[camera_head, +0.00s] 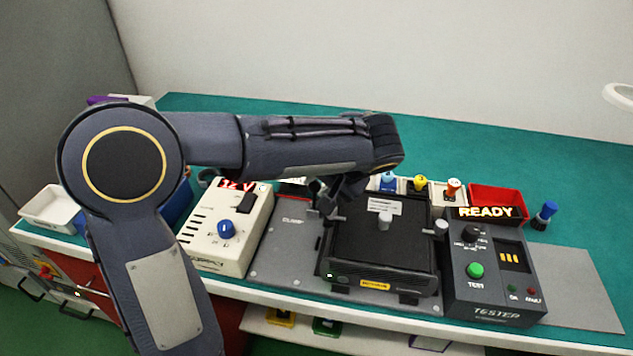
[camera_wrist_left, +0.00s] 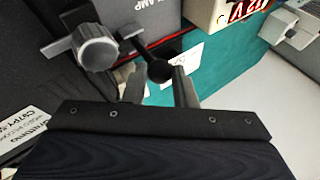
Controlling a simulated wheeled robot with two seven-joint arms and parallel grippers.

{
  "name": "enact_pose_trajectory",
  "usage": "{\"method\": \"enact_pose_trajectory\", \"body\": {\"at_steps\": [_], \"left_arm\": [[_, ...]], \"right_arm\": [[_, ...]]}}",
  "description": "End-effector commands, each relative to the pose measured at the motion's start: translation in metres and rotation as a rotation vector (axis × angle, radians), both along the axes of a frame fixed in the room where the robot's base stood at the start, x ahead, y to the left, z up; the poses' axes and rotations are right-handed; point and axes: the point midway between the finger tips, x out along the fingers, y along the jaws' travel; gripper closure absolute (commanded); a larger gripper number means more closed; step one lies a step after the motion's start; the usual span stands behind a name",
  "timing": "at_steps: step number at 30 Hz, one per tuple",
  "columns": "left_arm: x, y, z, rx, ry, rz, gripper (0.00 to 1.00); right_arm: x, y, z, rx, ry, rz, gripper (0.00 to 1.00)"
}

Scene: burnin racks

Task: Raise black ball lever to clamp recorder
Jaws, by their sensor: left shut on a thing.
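The recorder (camera_head: 380,247), a black box with a white label on top, sits on the grey clamp plate (camera_head: 285,250) between the supply and the tester. My left gripper (camera_head: 325,200) is at the recorder's back left corner, partly hidden by my own arm. In the left wrist view the black ball (camera_wrist_left: 160,71) of the lever (camera_wrist_left: 134,40) is between the two fingers of my left gripper (camera_wrist_left: 160,88), which is shut on it. A grey knob (camera_wrist_left: 97,47) is beside the lever. In the head view the ball is hidden. My right gripper is not in view.
The cream supply box (camera_head: 222,225) stands left, its display showing 12 V. The tester (camera_head: 495,270) stands right, showing READY. Small coloured plugs (camera_head: 420,184) and a red tray (camera_head: 497,200) are behind.

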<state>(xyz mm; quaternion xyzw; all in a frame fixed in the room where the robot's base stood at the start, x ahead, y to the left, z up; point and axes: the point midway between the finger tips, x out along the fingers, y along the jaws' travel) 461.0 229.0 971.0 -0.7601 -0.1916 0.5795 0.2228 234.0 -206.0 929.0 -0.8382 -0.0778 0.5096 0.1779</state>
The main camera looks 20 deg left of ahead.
Motion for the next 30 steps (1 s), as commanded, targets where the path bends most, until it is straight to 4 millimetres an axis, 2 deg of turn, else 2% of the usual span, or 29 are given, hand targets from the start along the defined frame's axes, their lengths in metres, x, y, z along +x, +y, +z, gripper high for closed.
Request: {"method": "enact_pose_trajectory", "body": {"at_steps": [8,9,14,23,30], "left_arm": [[0.000,-0.001,0.000,0.000,0.001,-0.003,1.00],[0.000,-0.001,0.000,0.000,0.001,-0.003,0.73],[0.000,-0.001,0.000,0.000,0.000,-0.002,0.54],[0.000,-0.002,0.002,0.000,0.000,-0.002,0.54],[-0.009,-0.021,0.030,-0.001,-0.002,-0.004,0.54]], "right_arm": [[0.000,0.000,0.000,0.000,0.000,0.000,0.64],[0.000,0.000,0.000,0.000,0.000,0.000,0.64],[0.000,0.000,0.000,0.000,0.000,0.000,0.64],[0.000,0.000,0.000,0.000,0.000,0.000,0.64],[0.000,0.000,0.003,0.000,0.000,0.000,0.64]]}}
